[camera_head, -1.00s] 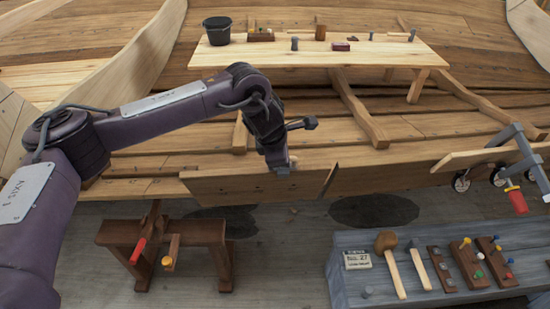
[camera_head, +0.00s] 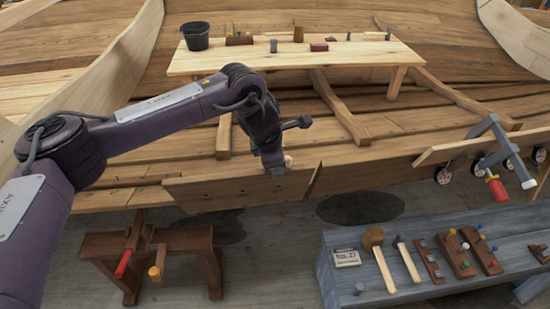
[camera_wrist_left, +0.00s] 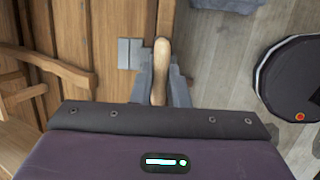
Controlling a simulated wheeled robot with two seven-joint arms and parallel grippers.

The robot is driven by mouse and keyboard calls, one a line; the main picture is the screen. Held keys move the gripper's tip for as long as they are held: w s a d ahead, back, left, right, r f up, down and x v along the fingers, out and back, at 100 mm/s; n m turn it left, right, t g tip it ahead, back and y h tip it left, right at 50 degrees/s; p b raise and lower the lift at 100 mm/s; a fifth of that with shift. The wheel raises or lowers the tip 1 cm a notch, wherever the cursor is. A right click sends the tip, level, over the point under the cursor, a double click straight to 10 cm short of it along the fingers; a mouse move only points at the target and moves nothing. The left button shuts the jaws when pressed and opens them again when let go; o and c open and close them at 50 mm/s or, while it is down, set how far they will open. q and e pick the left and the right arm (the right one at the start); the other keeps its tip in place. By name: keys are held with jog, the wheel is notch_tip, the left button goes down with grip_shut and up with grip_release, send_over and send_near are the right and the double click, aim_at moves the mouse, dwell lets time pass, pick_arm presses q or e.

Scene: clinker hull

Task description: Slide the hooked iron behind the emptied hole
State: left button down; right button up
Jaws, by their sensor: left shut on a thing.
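My left gripper (camera_head: 276,170) is at the upper edge of the hull's planking, near the right end of a short plank section (camera_head: 225,190). In the left wrist view, the gripper (camera_wrist_left: 160,88) is shut around a pale wooden handle (camera_wrist_left: 160,62), taken to be the hooked iron's. Grey flat metal (camera_wrist_left: 130,53) lies beside the handle against the wood; I cannot tell whether it belongs to the iron. The hook is not visible, and I cannot make out the emptied hole. My right gripper is not in view.
A grey bench (camera_head: 405,260) at the lower right holds a mallet (camera_head: 374,238), a hammer (camera_head: 402,245) and racks of small parts. A brown trestle (camera_head: 185,245) stands below the planking. A plank table (camera_head: 300,58) with a black bucket (camera_head: 195,36) stands inside the hull.

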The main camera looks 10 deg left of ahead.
pick_arm(q)
jog(key=shift+w+d, duration=0.15)
jog(key=shift+d, duration=0.3)
jog(key=shift+r, duration=0.1)
jog(key=c, duration=1.3)
grip_release()
jog(key=shift+r+p, duration=2.15)
jog(key=shift+r, duration=1.85)
